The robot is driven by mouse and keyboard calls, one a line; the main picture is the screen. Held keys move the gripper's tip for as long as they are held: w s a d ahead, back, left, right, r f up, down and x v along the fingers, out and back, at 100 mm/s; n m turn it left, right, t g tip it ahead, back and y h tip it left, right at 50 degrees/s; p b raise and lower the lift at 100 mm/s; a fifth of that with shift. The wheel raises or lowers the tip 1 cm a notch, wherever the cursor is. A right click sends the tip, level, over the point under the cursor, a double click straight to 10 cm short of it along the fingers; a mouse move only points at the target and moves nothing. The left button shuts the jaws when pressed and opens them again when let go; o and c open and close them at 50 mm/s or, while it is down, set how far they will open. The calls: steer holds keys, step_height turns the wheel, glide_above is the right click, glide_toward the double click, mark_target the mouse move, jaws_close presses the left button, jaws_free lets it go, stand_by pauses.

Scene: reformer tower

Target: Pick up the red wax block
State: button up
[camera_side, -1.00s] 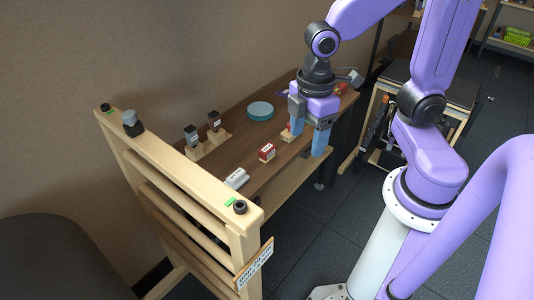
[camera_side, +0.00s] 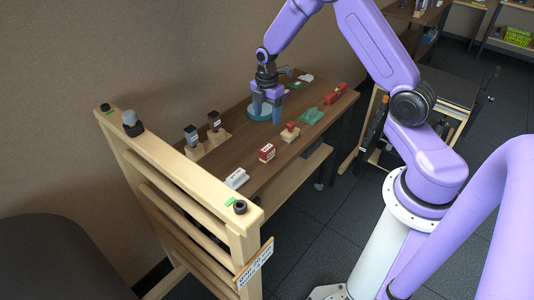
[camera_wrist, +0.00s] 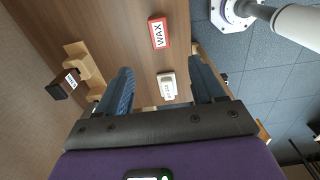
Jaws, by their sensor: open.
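The red wax block (camera_side: 267,152) lies on the brown table in the side view, its label facing up. In the wrist view the red block (camera_wrist: 158,32), lettered WAX, is near the top centre, beyond the fingertips. My gripper (camera_side: 266,118) is open and points down near the round teal tin at the back of the table, behind and apart from the wax block. In the wrist view its two blue fingers (camera_wrist: 161,72) are spread with nothing held between them; a white block shows in the gap, farther off.
A white block (camera_side: 236,178), a red-handled stamp (camera_side: 290,132) and a green item (camera_side: 311,116) line the table's front. The teal tin (camera_side: 261,111) and two dark stamps on wooden stands (camera_side: 215,125) are behind. A wooden rail (camera_side: 185,165) borders the left end.

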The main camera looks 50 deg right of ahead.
glide_above(267, 148)
step_height(267, 148, down, 10)
steer(key=shift+s+f, duration=0.1)
steer(key=shift+s, duration=0.05)
steer(key=shift+f, duration=3.3)
steer(key=c, duration=1.1)
